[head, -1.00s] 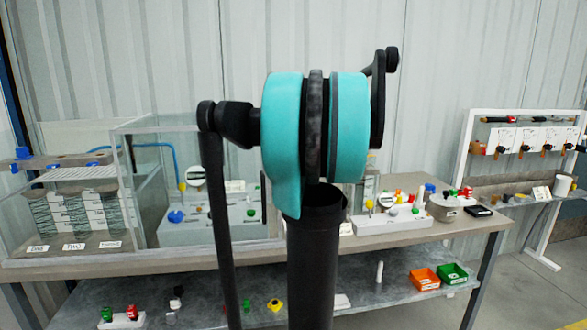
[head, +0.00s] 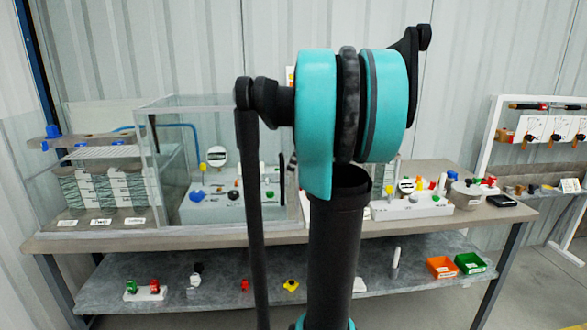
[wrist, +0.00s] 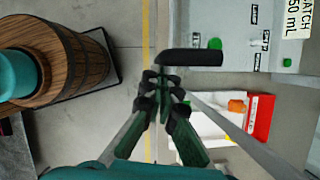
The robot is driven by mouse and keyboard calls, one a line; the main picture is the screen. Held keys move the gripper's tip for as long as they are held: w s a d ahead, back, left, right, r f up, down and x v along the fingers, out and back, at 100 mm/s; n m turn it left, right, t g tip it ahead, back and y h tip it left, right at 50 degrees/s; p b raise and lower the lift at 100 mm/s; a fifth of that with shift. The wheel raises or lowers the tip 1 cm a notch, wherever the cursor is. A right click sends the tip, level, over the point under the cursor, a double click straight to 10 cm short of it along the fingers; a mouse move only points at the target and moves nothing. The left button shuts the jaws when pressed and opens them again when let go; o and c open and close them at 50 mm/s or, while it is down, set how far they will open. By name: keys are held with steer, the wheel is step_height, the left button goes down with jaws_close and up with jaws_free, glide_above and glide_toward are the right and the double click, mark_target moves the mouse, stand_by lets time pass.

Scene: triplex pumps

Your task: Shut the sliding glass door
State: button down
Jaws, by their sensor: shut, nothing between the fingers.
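The glass case (head: 215,103) stands on the left part of the workbench, with clear panes. A black bar handle, seen as a dark upright bar (head: 282,180) at the case's right part, looks to be the sliding door's handle; I cannot tell how far the door stands open. In the wrist view the black handle (wrist: 192,57) lies just beyond my fingertips. My gripper (wrist: 165,76) is shut and empty, its tips close to the handle's left end; I cannot tell whether they touch. In the head view my arm hides the gripper.
A white unit with valves (head: 410,208) stands right of my arm. The lower shelf (head: 200,290) holds small parts, an orange bin (head: 441,267) and a green bin (head: 470,263).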

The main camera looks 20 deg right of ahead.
steer(key=w+a, duration=0.4)
steer(key=a, duration=1)
steer(key=w+a, duration=0.4)
steer(key=a, duration=1.1)
steer(key=w+a, duration=0.4)
steer(key=a, duration=1.1)
steer(key=shift+w+a, duration=0.25)
steer(key=shift+w, duration=0.15)
steer(key=shift+r, duration=0.1)
